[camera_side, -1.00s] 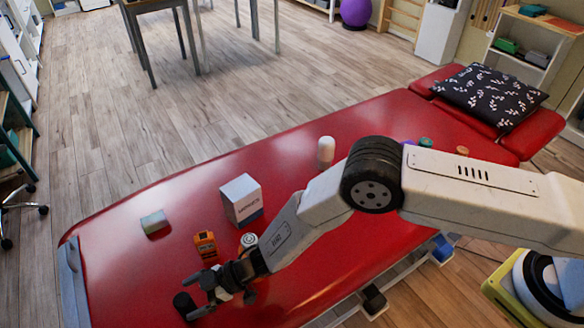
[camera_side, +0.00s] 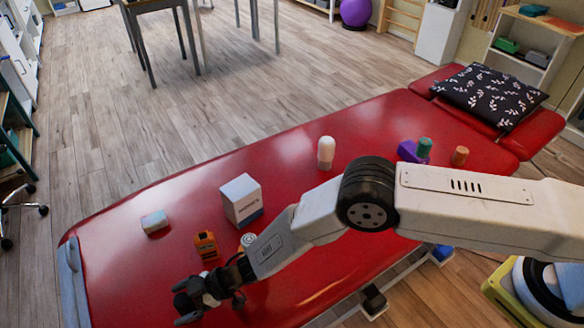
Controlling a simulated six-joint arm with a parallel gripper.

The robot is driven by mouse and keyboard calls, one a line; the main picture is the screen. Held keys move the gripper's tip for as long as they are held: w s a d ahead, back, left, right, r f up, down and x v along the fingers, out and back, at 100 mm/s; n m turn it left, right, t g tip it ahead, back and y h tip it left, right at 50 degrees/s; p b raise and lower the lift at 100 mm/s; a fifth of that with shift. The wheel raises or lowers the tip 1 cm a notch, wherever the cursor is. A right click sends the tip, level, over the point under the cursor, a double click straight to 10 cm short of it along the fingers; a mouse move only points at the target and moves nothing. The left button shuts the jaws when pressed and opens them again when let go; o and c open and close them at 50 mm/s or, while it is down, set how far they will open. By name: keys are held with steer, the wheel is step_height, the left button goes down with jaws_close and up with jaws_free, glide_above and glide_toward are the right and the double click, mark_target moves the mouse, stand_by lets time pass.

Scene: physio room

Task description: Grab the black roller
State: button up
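The black roller (camera_side: 182,301) is a small dark cylinder near the front left end of the red treatment table (camera_side: 115,240). My gripper (camera_side: 208,307) is low over the table, right at the roller, and covers part of it. Its dark fingers look spread apart. The roller and the fingers are both black and overlap, so I cannot tell whether they touch. I see no sign of the roller being lifted.
Just behind my gripper stand an orange box (camera_side: 206,246) and a white round item (camera_side: 248,240), partly covered by my arm. A white box (camera_side: 241,200), a sponge-like block (camera_side: 154,222) and a white bottle (camera_side: 326,152) stand further back.

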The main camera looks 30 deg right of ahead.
mark_target(180, 300)
jaws_close()
steer(key=shift+r, duration=0.1)
steer(key=shift+r, duration=1.4)
steer(key=s+d+r, duration=0.9)
steer(key=s+r, duration=0.1)
steer(key=shift+d, duration=0.3)
steer(key=shift+s, duration=0.1)
